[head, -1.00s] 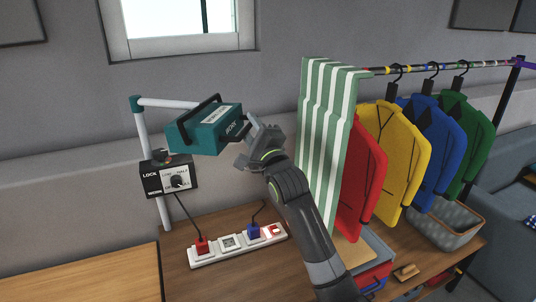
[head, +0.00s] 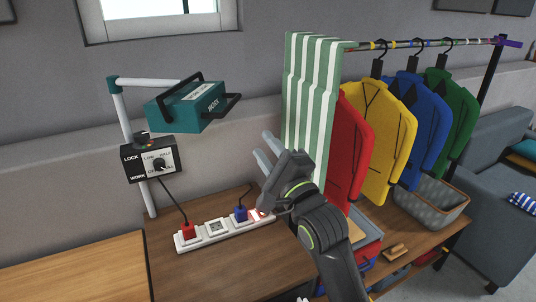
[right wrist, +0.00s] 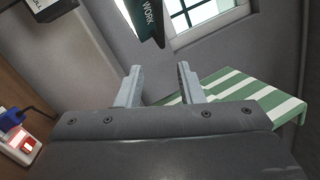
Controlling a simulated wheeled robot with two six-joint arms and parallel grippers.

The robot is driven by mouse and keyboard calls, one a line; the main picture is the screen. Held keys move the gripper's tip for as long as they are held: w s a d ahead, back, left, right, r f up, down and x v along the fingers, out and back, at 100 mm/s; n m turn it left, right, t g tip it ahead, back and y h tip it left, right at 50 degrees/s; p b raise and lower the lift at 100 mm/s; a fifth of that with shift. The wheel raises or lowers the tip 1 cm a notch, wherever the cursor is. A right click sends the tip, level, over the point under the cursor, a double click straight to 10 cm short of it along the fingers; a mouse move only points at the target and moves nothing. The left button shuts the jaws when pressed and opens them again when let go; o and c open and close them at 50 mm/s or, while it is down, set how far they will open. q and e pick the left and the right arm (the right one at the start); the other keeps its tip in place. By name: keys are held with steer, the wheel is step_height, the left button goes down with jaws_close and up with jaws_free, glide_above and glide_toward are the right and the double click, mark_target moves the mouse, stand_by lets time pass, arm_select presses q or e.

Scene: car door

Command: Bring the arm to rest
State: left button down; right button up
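My right gripper (head: 267,151) is in the middle of the head view, in front of the striped cloth and above the power strip. Its two fingers are apart with nothing between them, as the right wrist view also shows (right wrist: 158,85). The teal box with dark handles (head: 186,107), marked WORK, is on the white pipe stand (head: 128,115), up and left of the gripper and apart from it. The control box with a LOCK label and a dial (head: 148,160) is on the stand's post. My left gripper is not in view.
A white power strip (head: 217,233) with a red plug (head: 188,230) and a blue plug (head: 240,214) lies on the wooden table (head: 170,270). At right, a green-striped cloth (head: 310,85) and several jackets (head: 386,140) hang on a rail. A grey basket (head: 430,203) stands below them.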

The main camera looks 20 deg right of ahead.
steer(key=shift+s+f, duration=0.1)
steer(key=shift+s, duration=0.05)
steer(key=shift+f, duration=0.1)
stand_by(0.3)
